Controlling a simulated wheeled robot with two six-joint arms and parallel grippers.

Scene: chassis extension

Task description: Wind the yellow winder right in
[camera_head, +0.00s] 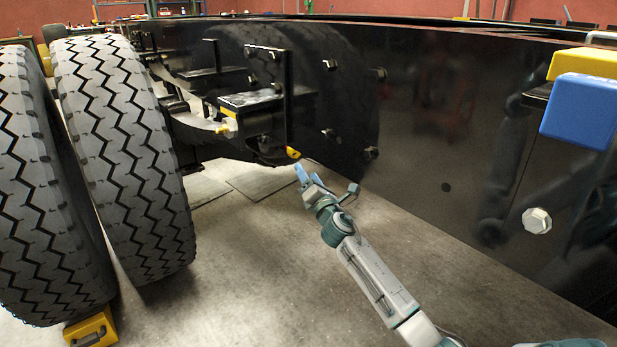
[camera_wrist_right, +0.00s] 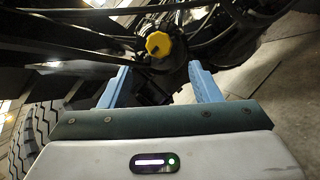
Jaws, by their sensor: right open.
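The yellow winder (camera_wrist_right: 158,44) shows in the right wrist view as a small knob on dark metalwork. It appears beyond the fingertips, about midway between them. In the head view a yellow end (camera_head: 292,153) shows under the black bracket, just past my right gripper; it looks like the same part. My right gripper (camera_head: 302,173) has blue fingers, which stand apart with nothing between them in the right wrist view (camera_wrist_right: 159,70). It is apart from the winder. My left gripper is not in view.
Two large tyres (camera_head: 125,150) stand at the left, with a yellow chock (camera_head: 90,330) at the floor. Another yellow fitting (camera_head: 228,113) sits on the axle bracket. The concrete floor (camera_head: 250,270) is clear.

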